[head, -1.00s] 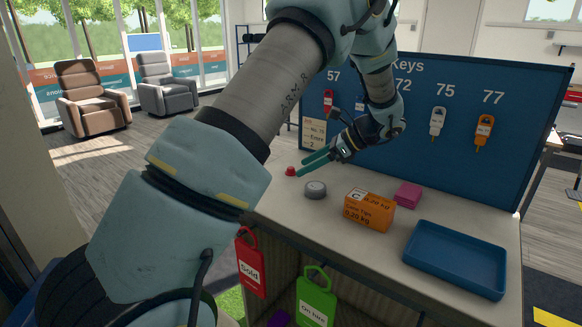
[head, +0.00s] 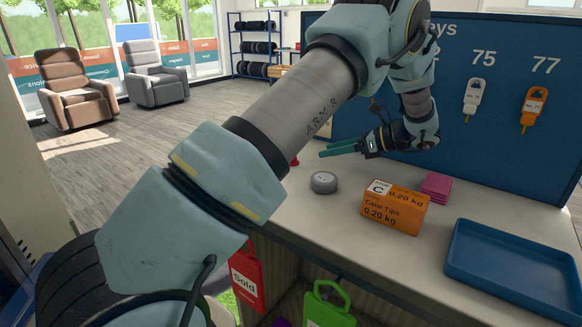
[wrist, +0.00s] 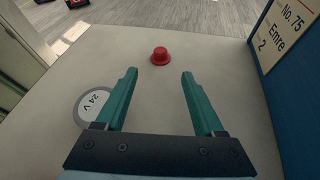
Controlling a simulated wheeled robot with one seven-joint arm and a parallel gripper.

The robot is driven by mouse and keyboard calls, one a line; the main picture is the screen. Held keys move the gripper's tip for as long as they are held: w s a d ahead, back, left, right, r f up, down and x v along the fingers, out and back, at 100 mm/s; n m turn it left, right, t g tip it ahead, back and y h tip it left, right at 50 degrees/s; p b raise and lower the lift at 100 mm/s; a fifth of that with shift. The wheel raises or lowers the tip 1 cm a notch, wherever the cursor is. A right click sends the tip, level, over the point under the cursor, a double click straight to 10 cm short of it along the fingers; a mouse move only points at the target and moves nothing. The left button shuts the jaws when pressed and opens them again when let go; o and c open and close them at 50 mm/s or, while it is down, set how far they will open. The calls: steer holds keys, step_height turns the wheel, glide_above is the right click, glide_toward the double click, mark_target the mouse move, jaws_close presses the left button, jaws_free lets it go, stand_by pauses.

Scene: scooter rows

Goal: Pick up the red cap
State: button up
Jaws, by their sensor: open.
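The red cap (wrist: 160,56) stands on the bench top in the wrist view, ahead of the fingertips and roughly centred between them. In the head view only part of the red cap (head: 295,161) shows beside my arm. My gripper (wrist: 159,72) is open, its two green fingers apart with nothing between them. In the head view my gripper (head: 322,151) points left above the bench, a little to the right of the cap. The cap is apart from the fingers.
A grey round disc (head: 324,182) marked 24 V (wrist: 95,104) lies close to the left finger in the wrist view. An orange box (head: 395,208), pink pads (head: 436,186) and a blue tray (head: 520,289) are on the bench. The blue key board (head: 500,130) stands behind.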

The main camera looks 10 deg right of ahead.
steer(key=shift+w+a+f, duration=0.4)
steer(key=p+x, duration=0.1)
steer(key=x, duration=0.3)
steer(key=shift+w+a+f, duration=0.1)
steer(key=shift+w+a, duration=0.05)
steer(key=shift+a, duration=0.05)
steer(key=p+x, duration=0.1)
steer(key=x, duration=0.1)
steer(key=p+x, duration=0.2)
steer(key=shift+w+a, duration=0.2)
steer(key=shift+a, duration=0.15)
steer(key=shift+w+a+f, duration=0.15)
steer(key=shift+a, duration=0.05)
jaws_close()
